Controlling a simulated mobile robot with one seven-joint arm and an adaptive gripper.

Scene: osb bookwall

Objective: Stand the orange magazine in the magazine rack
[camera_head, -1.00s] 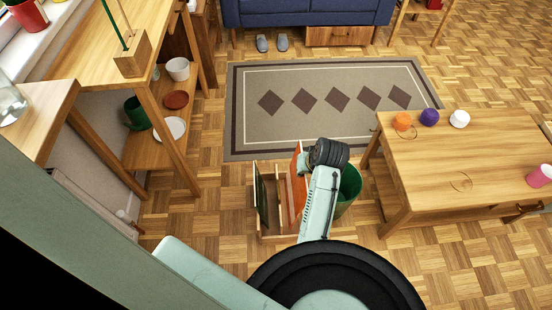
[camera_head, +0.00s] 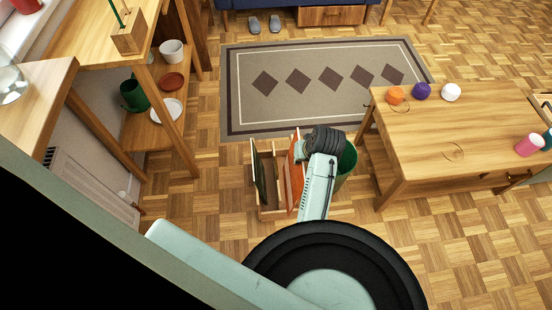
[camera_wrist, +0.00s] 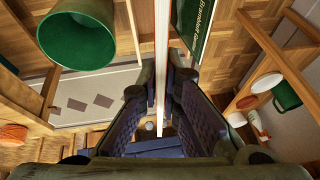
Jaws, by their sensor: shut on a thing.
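The orange magazine (camera_head: 295,172) is upright at the right side of the wooden magazine rack (camera_head: 270,214), its lower part down among the rack's slats. Whether it rests on the rack's bottom is hidden. My gripper is shut on the magazine's upper part; in the wrist view the fingers (camera_wrist: 161,85) press both sides of its thin pale edge (camera_wrist: 161,40). In the head view the fingertips are hard to make out beside my dark wrist. A dark green magazine (camera_head: 258,175) stands at the rack's left side and also shows, with lettering, in the wrist view (camera_wrist: 192,28).
A green bin (camera_head: 347,163) stands just right of the rack, close to my wrist. A wooden coffee table (camera_head: 440,130) is farther right, a shelf unit (camera_head: 155,138) to the left. The patterned rug (camera_head: 330,60) lies behind. Open floor lies left of the rack.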

